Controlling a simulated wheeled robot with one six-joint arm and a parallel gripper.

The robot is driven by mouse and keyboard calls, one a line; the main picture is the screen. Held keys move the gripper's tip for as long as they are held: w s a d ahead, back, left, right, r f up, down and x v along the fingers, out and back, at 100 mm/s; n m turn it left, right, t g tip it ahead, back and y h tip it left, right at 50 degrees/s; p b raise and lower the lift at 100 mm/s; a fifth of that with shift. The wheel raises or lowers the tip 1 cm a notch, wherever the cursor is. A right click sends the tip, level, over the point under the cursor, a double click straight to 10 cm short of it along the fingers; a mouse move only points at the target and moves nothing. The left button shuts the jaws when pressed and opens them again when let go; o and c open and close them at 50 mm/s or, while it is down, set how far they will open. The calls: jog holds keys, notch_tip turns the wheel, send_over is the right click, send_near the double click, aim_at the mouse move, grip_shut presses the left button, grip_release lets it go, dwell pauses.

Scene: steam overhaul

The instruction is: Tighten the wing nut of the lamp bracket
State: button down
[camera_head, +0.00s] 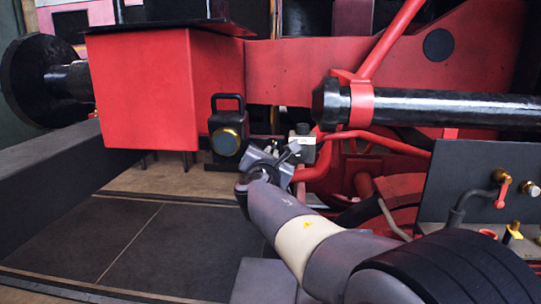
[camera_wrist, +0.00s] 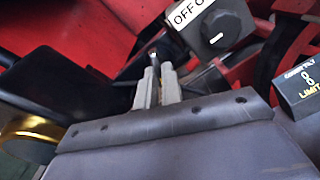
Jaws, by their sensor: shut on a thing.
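The lamp (camera_head: 228,128) is black with a handle and a brass-ringed lens. It hangs upright by the red buffer beam, left of my gripper (camera_head: 273,153). In the wrist view, its brass ring (camera_wrist: 32,126) shows at the left edge. My gripper (camera_wrist: 157,82) has its two grey fingers close together, shut on the wing nut. The fingers hide the nut's wings. A small metal stud end (camera_wrist: 153,58) shows just beyond the fingertips. The bracket is mostly hidden behind the gripper and lamp.
A dark box with a knob (camera_wrist: 215,32) and an OFF label sits close right of the fingers. A LIMIT block (camera_wrist: 298,90) is farther right. A red pipe (camera_head: 370,137) runs right of my gripper. A valve panel (camera_head: 470,170) stands at the right.

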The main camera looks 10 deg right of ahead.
jog(key=shift+f+b, duration=0.15)
jog(key=shift+b, duration=0.3)
jog(key=shift+m+b, duration=11.85)
jog(key=shift+m, duration=3.55)
jog(key=c, duration=1.6)
grip_release()
jog(key=shift+r, duration=0.3)
